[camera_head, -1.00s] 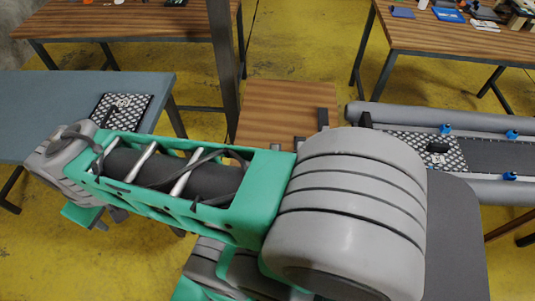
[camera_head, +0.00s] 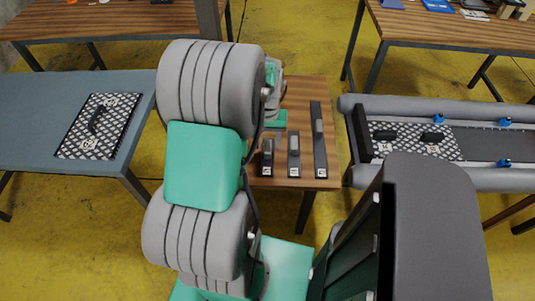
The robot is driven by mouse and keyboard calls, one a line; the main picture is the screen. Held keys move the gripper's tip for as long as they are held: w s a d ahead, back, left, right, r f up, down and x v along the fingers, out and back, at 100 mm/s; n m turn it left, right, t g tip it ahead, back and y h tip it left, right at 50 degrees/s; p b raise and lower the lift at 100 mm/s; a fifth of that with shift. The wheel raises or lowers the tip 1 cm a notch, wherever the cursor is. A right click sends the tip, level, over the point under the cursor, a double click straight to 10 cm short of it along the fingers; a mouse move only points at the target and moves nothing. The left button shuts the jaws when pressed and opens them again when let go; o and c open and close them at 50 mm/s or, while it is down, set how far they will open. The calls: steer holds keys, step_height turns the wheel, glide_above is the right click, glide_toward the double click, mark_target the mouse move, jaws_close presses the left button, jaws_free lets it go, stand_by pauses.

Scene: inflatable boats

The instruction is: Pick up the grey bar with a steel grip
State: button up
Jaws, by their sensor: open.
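Three dark grey bars lie side by side on a small wooden table in the middle of the head view: a left bar (camera_head: 267,158), a middle bar (camera_head: 293,156) and a longer right bar (camera_head: 318,140). Each has a lighter grip along its top and a small white label at its near end. I cannot tell which grip is steel. My arm's big grey and green links stand in front of the table's left side. The arm's far end shows partly behind them, just beyond the left bar; the gripper's fingers are hidden.
The wooden table (camera_head: 302,90) has some bare top at its back. A blue-grey table (camera_head: 35,105) at left holds a checkered plate (camera_head: 98,125) with a handle. An inflatable boat (camera_head: 430,103) lies at right. A post (camera_head: 208,18) rises behind my arm.

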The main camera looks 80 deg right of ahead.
mark_target(268, 149)
steer(key=f, duration=0.5)
steer(key=shift+d, duration=0.2)
steer(key=shift+r, duration=0.1)
jaws_close()
